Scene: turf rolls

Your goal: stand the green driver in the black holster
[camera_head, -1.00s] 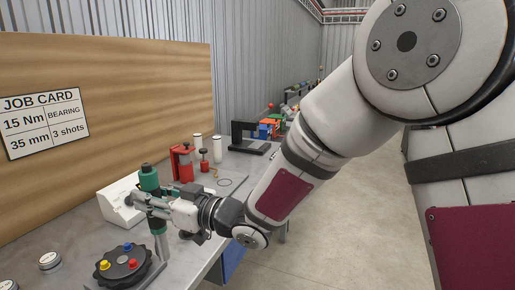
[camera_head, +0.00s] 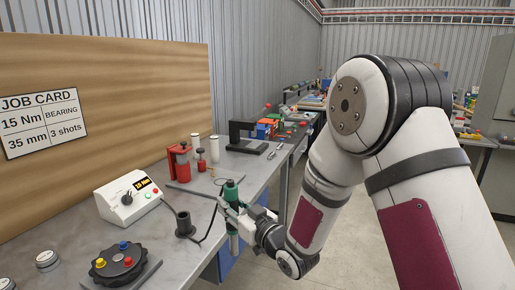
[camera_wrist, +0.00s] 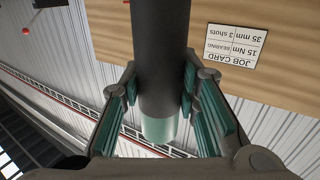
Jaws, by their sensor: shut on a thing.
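The green driver (camera_head: 231,192) is upright in my gripper (camera_head: 229,209), with its green top above the fingers and its grey lower body below. It is in front of the bench's front edge in the head view, to the right of the black holster (camera_head: 185,226) and apart from it. The holster is a short black cup standing on the bench, and nothing stands in it. In the wrist view the driver's dark body (camera_wrist: 162,55) runs between the two green-padded fingers of my gripper (camera_wrist: 160,100). The holster is not in the wrist view.
A white control box (camera_head: 127,197) with a lit display stands left of the holster. A black round fixture (camera_head: 118,264) with coloured knobs is at the front. A red press (camera_head: 180,162) stands behind. A dark cable (camera_head: 213,222) runs near the holster.

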